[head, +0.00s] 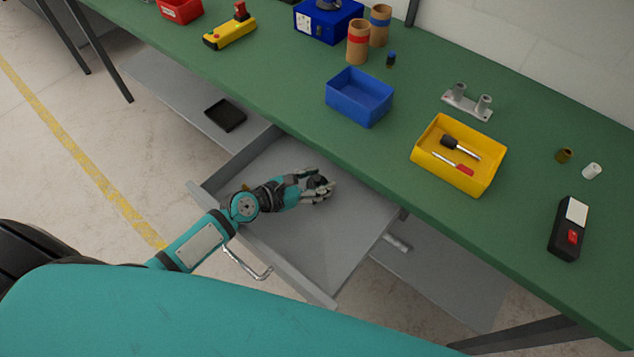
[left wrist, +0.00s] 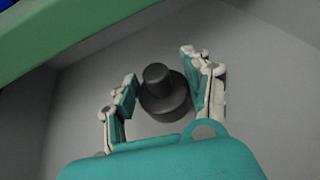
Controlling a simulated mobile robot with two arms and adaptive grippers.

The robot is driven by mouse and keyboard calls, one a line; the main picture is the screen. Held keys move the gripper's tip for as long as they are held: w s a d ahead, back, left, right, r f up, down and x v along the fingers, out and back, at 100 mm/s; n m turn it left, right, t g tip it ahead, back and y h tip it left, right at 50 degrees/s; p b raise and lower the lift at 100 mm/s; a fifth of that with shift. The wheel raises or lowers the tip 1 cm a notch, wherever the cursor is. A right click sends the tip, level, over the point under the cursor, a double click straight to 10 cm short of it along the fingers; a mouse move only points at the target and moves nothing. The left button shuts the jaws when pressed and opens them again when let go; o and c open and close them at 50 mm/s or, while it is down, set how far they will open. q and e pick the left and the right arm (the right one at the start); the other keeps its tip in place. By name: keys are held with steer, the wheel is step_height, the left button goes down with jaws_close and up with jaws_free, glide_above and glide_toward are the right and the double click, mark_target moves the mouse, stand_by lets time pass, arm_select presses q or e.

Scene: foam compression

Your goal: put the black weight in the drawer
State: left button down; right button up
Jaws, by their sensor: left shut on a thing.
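The black weight (head: 317,182) is a short dark cylinder with a narrower knob on top. In the left wrist view the weight (left wrist: 161,94) sits between the fingers of my left gripper (left wrist: 166,88), which is shut on it. In the head view my left gripper (head: 322,190) is over the inside of the open grey drawer (head: 335,243), near the bench edge. The drawer floor also shows around the weight in the left wrist view. I cannot tell whether the weight touches the floor. My right gripper is not in view.
The green bench top (head: 300,120) overhangs the back of the drawer. On it are a blue bin (head: 360,98), a yellow bin (head: 430,165) with screwdrivers and a black device (head: 566,240). A small black tray (head: 225,115) lies on the lower shelf. The drawer floor is otherwise clear.

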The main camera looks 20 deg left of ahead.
arm_select(q)
steer(key=shift+r, duration=0.15)
steer(key=c, duration=0.6)
jaws_free()
steer(key=shift+f, duration=0.25)
steer(key=shift+o, duration=0.2)
steer(key=shift+r, duration=0.1)
steer(key=shift+s+a+r, duration=0.1)
steer(key=shift+s+r, duration=0.05)
steer(key=v, duration=0.7)
